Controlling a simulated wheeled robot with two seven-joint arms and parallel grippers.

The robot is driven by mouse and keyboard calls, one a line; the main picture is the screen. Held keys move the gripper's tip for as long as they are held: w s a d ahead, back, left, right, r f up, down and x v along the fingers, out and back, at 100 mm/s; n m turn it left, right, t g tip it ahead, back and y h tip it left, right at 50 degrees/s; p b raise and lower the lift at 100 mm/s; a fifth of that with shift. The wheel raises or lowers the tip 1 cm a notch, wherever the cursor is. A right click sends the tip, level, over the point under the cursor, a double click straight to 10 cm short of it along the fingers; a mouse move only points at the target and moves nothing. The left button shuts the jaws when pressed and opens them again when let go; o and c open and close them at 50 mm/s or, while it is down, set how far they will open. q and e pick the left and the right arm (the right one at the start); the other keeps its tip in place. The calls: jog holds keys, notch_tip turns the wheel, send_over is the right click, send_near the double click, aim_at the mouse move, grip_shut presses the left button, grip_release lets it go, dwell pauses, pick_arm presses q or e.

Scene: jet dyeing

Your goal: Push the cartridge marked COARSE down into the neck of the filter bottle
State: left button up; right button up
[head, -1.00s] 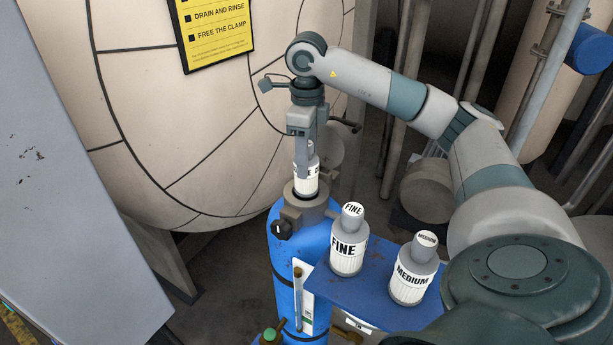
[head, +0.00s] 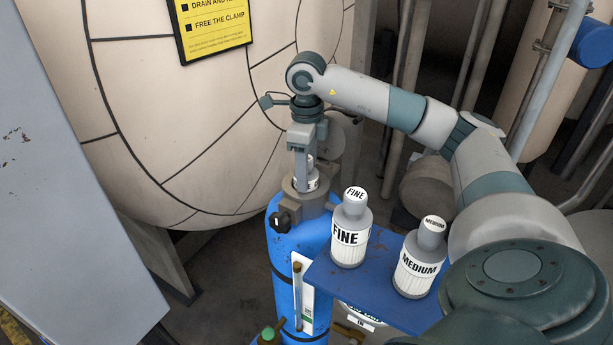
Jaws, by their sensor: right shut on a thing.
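My right gripper (head: 304,176) is shut on a grey cartridge with a white label (head: 313,183). The fingers hide most of it, so I cannot read its full marking. The cartridge stands upright, its lower part inside the grey neck (head: 305,204) of the blue filter bottle (head: 286,250). Only a short band of its label shows above the rim. I cannot see whether it rests on the bottom of the neck. My left gripper is not in view.
A blue shelf (head: 338,284) beside the bottle holds a FINE cartridge (head: 351,238) and a MEDIUM cartridge (head: 418,266), both upright. A large cream vessel (head: 190,120) stands close behind. A grey panel (head: 70,190) fills the left.

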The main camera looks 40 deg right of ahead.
dwell(0.3)
jog(key=shift+f, duration=0.2)
jog(key=o, duration=1.1)
jog(key=shift+o, duration=0.2)
jog(key=shift+r, duration=0.25)
notch_tip(320, 180, up, 12)
jog(key=p, duration=0.7)
